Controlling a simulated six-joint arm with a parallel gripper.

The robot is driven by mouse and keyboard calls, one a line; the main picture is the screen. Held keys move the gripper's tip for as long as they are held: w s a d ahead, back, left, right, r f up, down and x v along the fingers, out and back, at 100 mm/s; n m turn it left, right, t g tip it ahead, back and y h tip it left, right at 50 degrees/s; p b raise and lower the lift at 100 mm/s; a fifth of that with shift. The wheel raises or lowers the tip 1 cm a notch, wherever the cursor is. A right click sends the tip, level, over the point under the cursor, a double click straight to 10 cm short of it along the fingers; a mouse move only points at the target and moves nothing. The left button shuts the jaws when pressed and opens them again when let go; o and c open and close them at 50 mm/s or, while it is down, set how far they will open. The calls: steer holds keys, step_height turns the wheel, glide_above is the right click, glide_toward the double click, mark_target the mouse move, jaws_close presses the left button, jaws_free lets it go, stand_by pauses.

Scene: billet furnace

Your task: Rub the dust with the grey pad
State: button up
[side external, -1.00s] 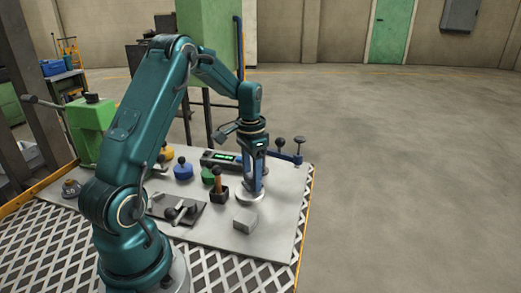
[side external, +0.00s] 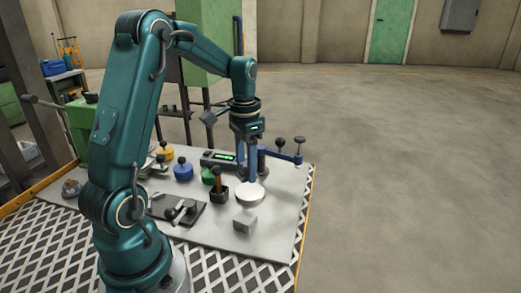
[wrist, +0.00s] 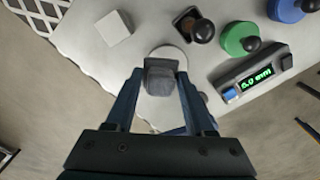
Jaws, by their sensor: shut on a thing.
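My gripper (wrist: 158,108) is shut on the grey pad (wrist: 163,79), a small dark grey block between its two blue fingers in the wrist view. A pale round disc (wrist: 182,55) lies on the table under and beyond the pad, partly hidden by it. In the side view my gripper (side external: 251,176) points down over the left part of the disc (side external: 254,195). I cannot tell whether the pad touches the disc, and the pad cannot be made out there. No dust can be made out.
A light grey block (side external: 245,219) lies in front of the disc. A dark holder with a wooden-handled tool (side external: 217,186), green knob (side external: 208,174), blue knob (side external: 183,171) and gauge with green display (side external: 221,157) stand left and behind. A blue arm with black knobs (side external: 284,155) is behind right.

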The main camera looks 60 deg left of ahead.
steer(key=shift+r, duration=1.25)
